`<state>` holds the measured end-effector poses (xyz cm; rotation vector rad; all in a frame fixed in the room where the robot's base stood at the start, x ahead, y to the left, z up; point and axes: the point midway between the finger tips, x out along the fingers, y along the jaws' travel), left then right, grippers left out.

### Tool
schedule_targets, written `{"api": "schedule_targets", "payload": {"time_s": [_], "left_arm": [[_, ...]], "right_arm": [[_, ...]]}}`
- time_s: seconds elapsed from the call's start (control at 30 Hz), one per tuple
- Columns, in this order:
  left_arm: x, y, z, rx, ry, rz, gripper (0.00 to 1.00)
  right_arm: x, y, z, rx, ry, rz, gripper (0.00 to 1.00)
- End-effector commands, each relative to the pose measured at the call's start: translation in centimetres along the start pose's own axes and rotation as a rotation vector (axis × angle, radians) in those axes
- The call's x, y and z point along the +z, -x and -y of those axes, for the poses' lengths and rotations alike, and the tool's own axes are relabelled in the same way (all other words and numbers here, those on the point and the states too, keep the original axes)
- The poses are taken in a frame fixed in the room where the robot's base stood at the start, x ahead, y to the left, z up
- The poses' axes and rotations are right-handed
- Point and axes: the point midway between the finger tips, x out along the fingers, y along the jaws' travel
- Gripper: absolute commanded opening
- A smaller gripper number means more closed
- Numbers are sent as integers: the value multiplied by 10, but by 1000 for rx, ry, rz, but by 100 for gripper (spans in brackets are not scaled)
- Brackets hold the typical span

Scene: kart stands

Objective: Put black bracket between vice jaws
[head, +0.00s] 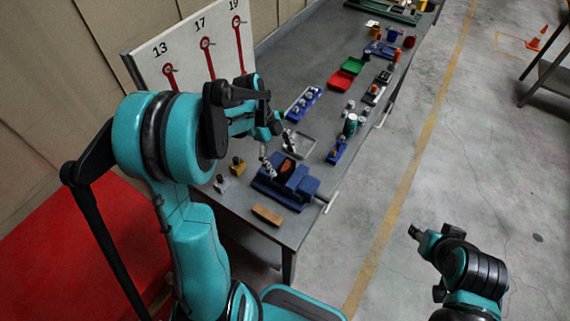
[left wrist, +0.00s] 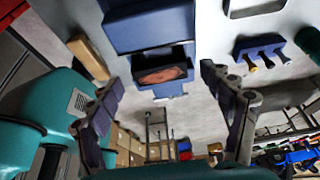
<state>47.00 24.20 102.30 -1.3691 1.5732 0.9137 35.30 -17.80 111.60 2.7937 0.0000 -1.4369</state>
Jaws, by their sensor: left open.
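The blue vice (head: 297,190) sits near the front of the bench; it also shows at the top of the left wrist view (left wrist: 150,32). A reddish-brown piece (left wrist: 160,76) shows in the vice's opening. I cannot make out a black bracket for certain in either view. My left gripper (head: 279,153) is open beside and above the vice, its fingers spread. In the left wrist view the fingers (left wrist: 163,80) stand apart with nothing held between them. The dark end of my right arm (head: 415,233) is over the floor at right, away from the bench; its jaws are unclear.
A tan block (head: 267,215) lies near the bench's front edge. A grey tray (head: 311,144) and a blue holder (head: 338,151) stand behind the vice. Green and red bins (head: 341,80) are farther back. A numbered board (head: 157,76) stands at left.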

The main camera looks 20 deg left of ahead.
Motion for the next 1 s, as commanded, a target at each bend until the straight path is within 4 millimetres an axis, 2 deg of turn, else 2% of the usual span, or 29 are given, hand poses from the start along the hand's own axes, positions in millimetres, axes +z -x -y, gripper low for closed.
{"api": "schedule_targets", "payload": {"time_s": [0.03, 0.23, 0.47, 0.57, 0.67, 0.8, 1.0], "left_arm": [[-1, 16, 0, -1, 1, 0, 80], [-1, 56, 0, -1, 0, 0, 80], [-2, 78, -1, -3, 10, 4, 80], [-13, 82, -5, -22, 85, 33, 80], [-34, 86, -16, -79, 256, 91, 80], [-66, 90, -40, -237, 592, 164, 80], [-98, 86, -76, -531, 1051, 123, 80]], "right_arm": [[-4, 5, 0, 0, 0, 0, 40], [-9, 12, 0, 0, 0, 0, 40], [-11, 15, 0, 0, 0, 0, 40], [-11, 15, 0, 0, 0, 0, 40], [-11, 15, 0, 0, 0, 0, 40], [-11, 15, 0, 0, 0, 0, 40], [-10, 15, 0, 0, 0, 0, 40]]}}
